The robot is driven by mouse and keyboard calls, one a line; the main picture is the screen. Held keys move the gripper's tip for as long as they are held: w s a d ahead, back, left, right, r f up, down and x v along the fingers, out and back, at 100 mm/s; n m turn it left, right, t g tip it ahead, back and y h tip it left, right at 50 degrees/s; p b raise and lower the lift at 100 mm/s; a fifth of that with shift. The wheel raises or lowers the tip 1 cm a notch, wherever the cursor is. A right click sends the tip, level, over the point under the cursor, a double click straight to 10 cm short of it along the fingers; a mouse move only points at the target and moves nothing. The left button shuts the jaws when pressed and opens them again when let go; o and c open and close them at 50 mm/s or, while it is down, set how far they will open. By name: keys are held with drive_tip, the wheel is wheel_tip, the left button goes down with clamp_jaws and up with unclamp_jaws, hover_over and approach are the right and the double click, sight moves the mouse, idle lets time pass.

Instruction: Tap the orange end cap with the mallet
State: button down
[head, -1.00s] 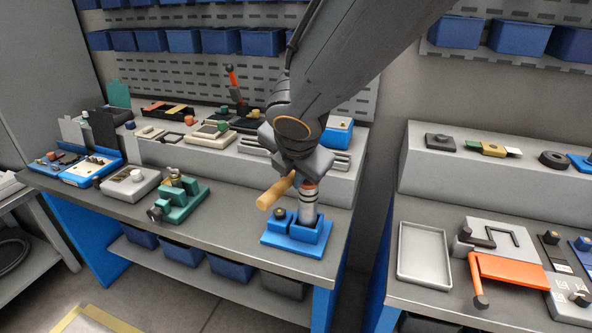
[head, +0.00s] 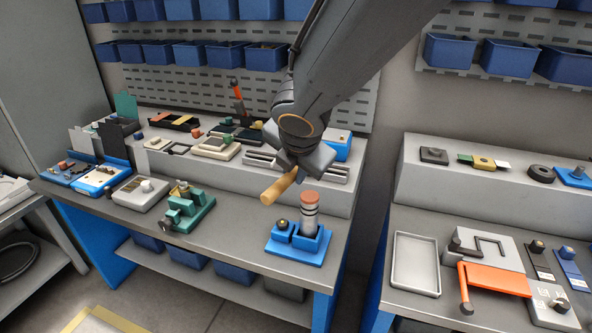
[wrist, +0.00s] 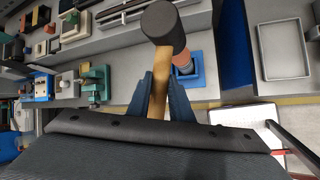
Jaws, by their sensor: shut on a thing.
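The orange end cap (head: 310,197) tops an upright grey cylinder (head: 309,219) with dark bands, standing in a blue holder (head: 311,252) near the bench's front right. In the wrist view the cap (wrist: 184,66) is partly hidden behind the mallet head. My gripper (head: 296,171) is shut on the mallet's wooden handle (head: 278,189), above and slightly left of the cap. In the wrist view my gripper (wrist: 161,92) has a finger on each side of the handle, and the black mallet head (wrist: 164,27) is beyond the fingertips. In the head view the mallet head is hidden. The mallet looks apart from the cap.
A green vise-like fixture (head: 187,212) stands left of the holder on the bench. A raised grey shelf (head: 228,178) with several parts runs behind. On the right bench are an empty grey tray (head: 416,262) and an orange-handled tool (head: 492,279).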

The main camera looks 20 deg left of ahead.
wheel_tip(320, 180, up, 3)
drive_tip(key=shift+f+p, duration=0.15)
drive_tip(key=shift+p, duration=0.75)
drive_tip(key=shift+f, duration=0.1)
drive_tip(key=shift+r, duration=2)
